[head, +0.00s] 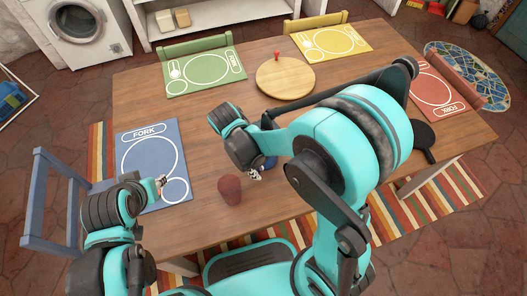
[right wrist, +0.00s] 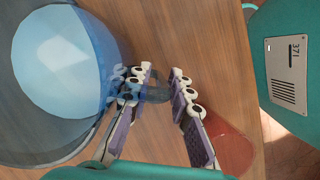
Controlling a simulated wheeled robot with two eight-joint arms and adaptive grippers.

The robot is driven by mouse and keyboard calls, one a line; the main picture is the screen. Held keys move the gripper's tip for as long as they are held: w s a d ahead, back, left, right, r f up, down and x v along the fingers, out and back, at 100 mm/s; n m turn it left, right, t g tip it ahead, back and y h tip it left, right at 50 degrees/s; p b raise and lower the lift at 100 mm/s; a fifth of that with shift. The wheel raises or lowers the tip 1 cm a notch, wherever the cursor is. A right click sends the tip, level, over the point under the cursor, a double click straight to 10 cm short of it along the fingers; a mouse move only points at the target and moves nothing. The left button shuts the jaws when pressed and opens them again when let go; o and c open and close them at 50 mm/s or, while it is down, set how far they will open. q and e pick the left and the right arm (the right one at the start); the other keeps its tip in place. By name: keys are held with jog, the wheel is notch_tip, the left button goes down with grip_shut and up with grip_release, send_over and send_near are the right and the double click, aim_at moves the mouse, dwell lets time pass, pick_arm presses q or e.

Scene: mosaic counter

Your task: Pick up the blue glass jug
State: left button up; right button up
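The blue glass jug (right wrist: 65,75) fills the left of the right wrist view, see-through and close to my right gripper (right wrist: 160,80). A bluish glass part that looks like its handle (right wrist: 154,92) lies between the two fingers. The fingers are apart, with glass across most of the gap; I cannot tell whether they press on it. In the head view only a bit of the jug (head: 270,162) shows, the rest hidden behind my right arm; my right gripper (head: 255,174) is beside it. My left gripper (head: 161,184) is over the blue placemat, its fingers too small to read.
A dark red cup (head: 230,190) stands just left of my right gripper; it also shows in the right wrist view (right wrist: 230,145). A round wooden board (head: 285,80), a blue placemat (head: 150,150) and a green placemat (head: 205,73) lie on the wooden table (head: 135,88).

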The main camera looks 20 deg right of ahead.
grip_shut()
jog(key=shift+r, duration=0.15)
notch_tip(320, 180, up, 10)
jog(key=p, duration=0.4)
jog(key=shift+p, duration=0.4)
jog(key=shift+w, duration=0.1)
jog(key=w+a+r+m+y+p, duration=0.1)
jog(key=a+m+p, duration=0.3)
jog(key=a+m, duration=0.5)
jog(key=w+a+r+m+g+y+p, duration=0.1)
jog(key=w+a+m+y+p, duration=0.2)
jog(key=a+m, duration=0.6)
jog(key=w+a+p, duration=0.1)
jog(key=a, duration=0.5)
jog(key=shift+r+y, duration=0.15)
jog(key=shift+y, duration=0.15)
